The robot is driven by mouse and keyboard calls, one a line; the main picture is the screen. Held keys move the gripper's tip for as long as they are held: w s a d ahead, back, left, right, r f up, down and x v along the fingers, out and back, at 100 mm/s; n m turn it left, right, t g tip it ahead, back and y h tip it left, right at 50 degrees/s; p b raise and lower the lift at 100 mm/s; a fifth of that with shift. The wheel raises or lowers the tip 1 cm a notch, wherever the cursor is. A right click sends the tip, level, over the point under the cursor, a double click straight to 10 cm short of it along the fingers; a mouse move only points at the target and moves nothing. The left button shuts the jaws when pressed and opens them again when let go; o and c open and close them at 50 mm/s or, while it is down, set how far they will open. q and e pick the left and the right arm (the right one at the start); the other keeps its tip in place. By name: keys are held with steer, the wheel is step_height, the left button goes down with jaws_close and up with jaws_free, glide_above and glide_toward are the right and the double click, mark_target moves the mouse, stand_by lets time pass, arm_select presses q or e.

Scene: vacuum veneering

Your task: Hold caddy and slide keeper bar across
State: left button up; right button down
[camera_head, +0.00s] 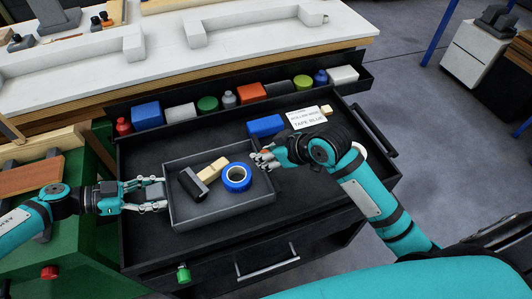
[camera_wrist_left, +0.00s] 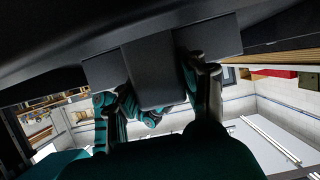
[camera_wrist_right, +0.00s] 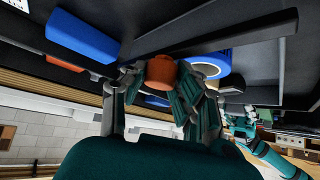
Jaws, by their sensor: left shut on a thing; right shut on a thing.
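The grey caddy (camera_head: 222,213) is a shallow tray in the open drawer. It holds a dark roller with a pale wooden block beside it (camera_head: 203,178) and a blue tape roll (camera_head: 236,178). My left gripper (camera_head: 158,194) is shut on the caddy's left side; the left wrist view shows its fingers around a dark grey tab (camera_wrist_left: 152,70). My right gripper (camera_head: 263,160) is at the caddy's right end, shut on an orange knob (camera_wrist_right: 161,76). A dark bar (camera_wrist_right: 225,38) runs behind the knob, probably the keeper bar; the head view does not show it clearly.
The drawer (camera_head: 145,157) has bare floor around the caddy. A blue block (camera_head: 265,126) and a card reading "TAPE BLUE" (camera_head: 306,118) lie behind my right gripper. A rack with several coloured blocks and bottles (camera_head: 252,93) lines the back. A green knob (camera_head: 183,273) is on the front.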

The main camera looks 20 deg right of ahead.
steer(key=a, duration=0.7)
steer(key=c, duration=1)
jaws_free()
steer(key=shift+d, duration=0.1)
steer(key=v, duration=1.2)
